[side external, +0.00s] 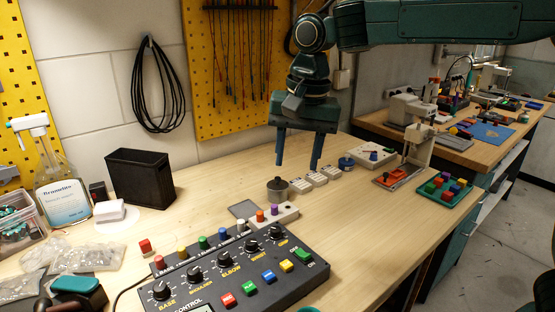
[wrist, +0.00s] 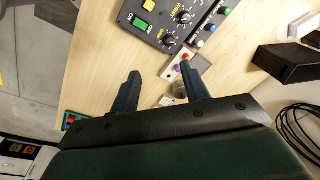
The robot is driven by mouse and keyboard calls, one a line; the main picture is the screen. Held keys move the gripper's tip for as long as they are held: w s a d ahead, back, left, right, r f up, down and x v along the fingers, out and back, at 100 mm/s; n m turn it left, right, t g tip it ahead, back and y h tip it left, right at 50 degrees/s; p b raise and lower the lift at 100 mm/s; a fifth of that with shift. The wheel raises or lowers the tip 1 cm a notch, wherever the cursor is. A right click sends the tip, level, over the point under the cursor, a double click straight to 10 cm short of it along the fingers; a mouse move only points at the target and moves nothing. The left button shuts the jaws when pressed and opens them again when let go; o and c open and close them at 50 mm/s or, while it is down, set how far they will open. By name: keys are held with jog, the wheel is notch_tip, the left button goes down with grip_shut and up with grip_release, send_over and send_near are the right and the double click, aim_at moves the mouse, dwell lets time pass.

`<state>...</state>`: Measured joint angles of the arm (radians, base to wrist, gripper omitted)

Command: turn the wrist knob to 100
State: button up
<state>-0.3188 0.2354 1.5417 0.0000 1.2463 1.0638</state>
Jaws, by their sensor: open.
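The black control box (side external: 235,290) lies on the bench, with a row of black knobs along it. The labels BASE and ELBOW are readable; others are small. The wrist knob (side external: 250,245) appears to be the fourth from the left, just past the ELBOW one; its setting is too small to read. In the wrist view, two knobs show on the box's near end, and the farther one (wrist: 183,17) seems to be the wrist knob. My gripper (side external: 297,167) is open and empty, fingers down, above the bench behind and right of the box. It also shows in the wrist view (wrist: 160,70).
A grey round pot (side external: 278,190) and a small panel with orange and purple knobs (side external: 272,215) stand between gripper and box. Several white blocks (side external: 316,178) lie below the gripper. A black bin (side external: 140,178) stands left. The bench's right front is clear.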

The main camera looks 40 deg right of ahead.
aim_at(251, 242)
jog(key=w+a+f+m+g, duration=0.1)
jog(key=w+a+f+m, duration=0.1)
jog(key=w+a+f, duration=0.3)
jog(key=shift+w+a+f+m, duration=0.25)
jog(key=shift+a+f+m, duration=0.05)
jog(key=shift+a, duration=0.95)
notch_tip(251, 242, down, 14)
jog(key=shift+r, duration=0.1)
jog(key=c, duration=1)
